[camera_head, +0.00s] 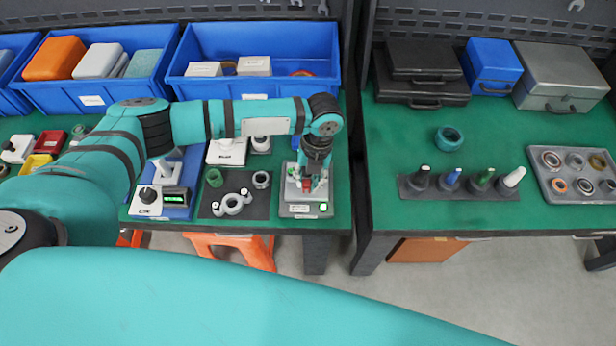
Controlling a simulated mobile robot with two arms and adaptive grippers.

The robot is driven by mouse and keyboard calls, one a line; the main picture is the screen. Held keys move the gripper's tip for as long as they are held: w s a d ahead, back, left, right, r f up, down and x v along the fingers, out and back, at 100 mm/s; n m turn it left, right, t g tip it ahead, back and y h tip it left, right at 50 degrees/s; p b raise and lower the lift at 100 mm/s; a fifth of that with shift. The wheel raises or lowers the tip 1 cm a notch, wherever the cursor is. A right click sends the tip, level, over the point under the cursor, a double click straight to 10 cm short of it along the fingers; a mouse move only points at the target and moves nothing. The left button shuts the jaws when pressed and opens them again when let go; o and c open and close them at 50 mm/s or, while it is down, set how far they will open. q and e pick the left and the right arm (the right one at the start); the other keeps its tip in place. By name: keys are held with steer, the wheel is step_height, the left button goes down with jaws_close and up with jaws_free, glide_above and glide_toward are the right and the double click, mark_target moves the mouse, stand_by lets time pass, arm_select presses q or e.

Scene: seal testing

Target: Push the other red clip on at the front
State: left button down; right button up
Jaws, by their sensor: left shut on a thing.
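My left gripper (312,183) points down over a grey test fixture (305,209) near the front right corner of the left bench. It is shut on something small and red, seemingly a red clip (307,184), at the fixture. The fingers hide much of the clip, and I cannot tell how far it sits on the fixture. A green light shows on the fixture's front. A second red clip cannot be made out. My right gripper is not in view.
Left of the fixture, a dark mat (262,208) holds a grey clamp-like part (232,203) and rings. A device with a green display (175,201) stands further left. Blue bins (262,40) line the back. A gap separates the right bench (400,140), which has free green surface.

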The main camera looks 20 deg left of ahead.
arm_select(q)
steer(key=shift+f, duration=0.25)
steer(key=c, duration=1.1)
jaws_free()
steer(key=shift+o, duration=0.2)
steer(key=shift+r, duration=0.1)
step_height(320, 180, up, 7)
steer(key=p, duration=0.6)
steer(key=shift+p, duration=0.4)
